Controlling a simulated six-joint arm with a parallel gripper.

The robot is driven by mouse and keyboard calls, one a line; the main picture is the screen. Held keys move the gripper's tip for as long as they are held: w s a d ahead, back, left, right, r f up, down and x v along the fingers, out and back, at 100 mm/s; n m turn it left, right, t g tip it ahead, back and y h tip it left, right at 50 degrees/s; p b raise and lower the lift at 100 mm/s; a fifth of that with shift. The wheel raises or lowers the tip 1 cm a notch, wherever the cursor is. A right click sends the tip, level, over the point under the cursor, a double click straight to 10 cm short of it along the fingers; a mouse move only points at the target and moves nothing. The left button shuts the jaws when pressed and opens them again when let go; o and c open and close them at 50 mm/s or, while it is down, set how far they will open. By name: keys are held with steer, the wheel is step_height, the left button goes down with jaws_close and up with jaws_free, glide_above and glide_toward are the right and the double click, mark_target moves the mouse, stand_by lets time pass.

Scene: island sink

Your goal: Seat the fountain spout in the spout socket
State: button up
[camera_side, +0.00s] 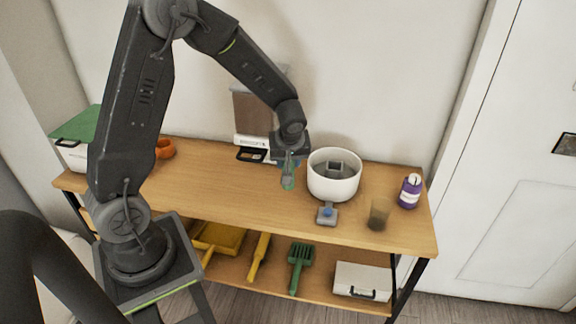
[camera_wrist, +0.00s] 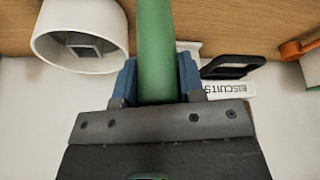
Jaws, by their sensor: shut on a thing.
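The fountain spout is a green rod (camera_side: 288,183). My gripper (camera_side: 289,165) is shut on it and holds it upright above the wooden table, just left of a white round bowl (camera_side: 333,187). In the wrist view the green spout (camera_wrist: 155,45) stands between the blue fingers of my gripper (camera_wrist: 158,78). A grey square socket (camera_side: 336,167) stands inside the bowl; the socket also shows in the wrist view (camera_wrist: 88,44). The spout is apart from the bowl and the socket. Its lower end looks clear of the table, but this is hard to tell.
A grey block with a blue knob (camera_side: 327,213) sits in front of the bowl. A dark cup (camera_side: 379,214) and a purple bottle (camera_side: 410,191) stand to the right. A biscuits box (camera_side: 252,115) is behind my gripper. The table's left front is clear.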

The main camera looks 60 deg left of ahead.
steer(key=w+r+m+t+h, duration=0.1)
steer(key=w+r+m, duration=0.2)
steer(key=w, duration=0.3)
steer(key=w+a+r+m+t+h, duration=0.1)
steer(key=w+r+m, duration=0.1)
steer(key=w+m, duration=0.3)
steer(key=w+r+m+h, duration=0.1)
steer(key=w+r+m, duration=0.15)
steer(key=w, duration=0.55)
step_height(320, 180, down, 10)
steer(key=shift+s+a, duration=0.15)
steer(key=shift+s, duration=0.05)
steer(key=shift+n, duration=0.25)
steer(key=o, duration=1)
